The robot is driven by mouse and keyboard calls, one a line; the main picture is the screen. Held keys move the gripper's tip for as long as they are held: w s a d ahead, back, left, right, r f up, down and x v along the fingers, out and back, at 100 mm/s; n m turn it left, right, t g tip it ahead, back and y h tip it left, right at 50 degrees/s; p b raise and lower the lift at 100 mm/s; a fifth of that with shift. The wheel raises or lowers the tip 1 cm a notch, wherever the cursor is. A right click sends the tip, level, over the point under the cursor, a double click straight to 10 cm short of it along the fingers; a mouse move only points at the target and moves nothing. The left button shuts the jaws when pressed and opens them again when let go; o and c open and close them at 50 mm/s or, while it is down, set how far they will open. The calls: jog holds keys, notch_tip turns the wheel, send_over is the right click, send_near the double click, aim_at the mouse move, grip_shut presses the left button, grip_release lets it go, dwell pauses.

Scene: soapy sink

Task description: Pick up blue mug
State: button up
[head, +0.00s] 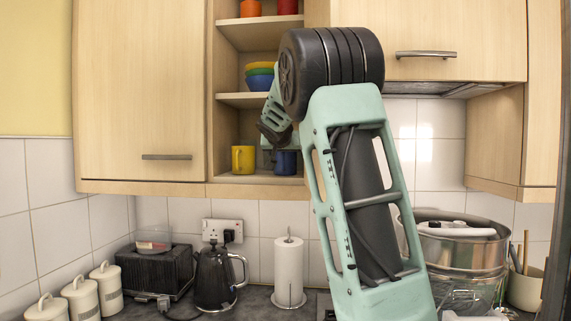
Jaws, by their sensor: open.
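The blue mug (286,163) stands upright on the lowest open shelf of the wall cupboard, with its handle towards the left. The arm covers the space to its right. My gripper (273,137) is just above and slightly left of the blue mug in the picture, pointing down and left, with dark fingers. It is open and I see nothing held in it. I cannot tell how far in front of the mug it is.
A yellow mug (243,159) stands left of the blue mug on the same shelf. Stacked coloured bowls (259,76) sit on the shelf above. A closed cupboard door (140,90) is at left. A kettle (214,280) and paper roll (289,270) stand on the counter below.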

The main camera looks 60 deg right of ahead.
jog(key=shift+c, duration=0.3)
jog(key=c, duration=0.9)
jog(key=shift+r, duration=0.1)
jog(key=shift+a+r, duration=0.1)
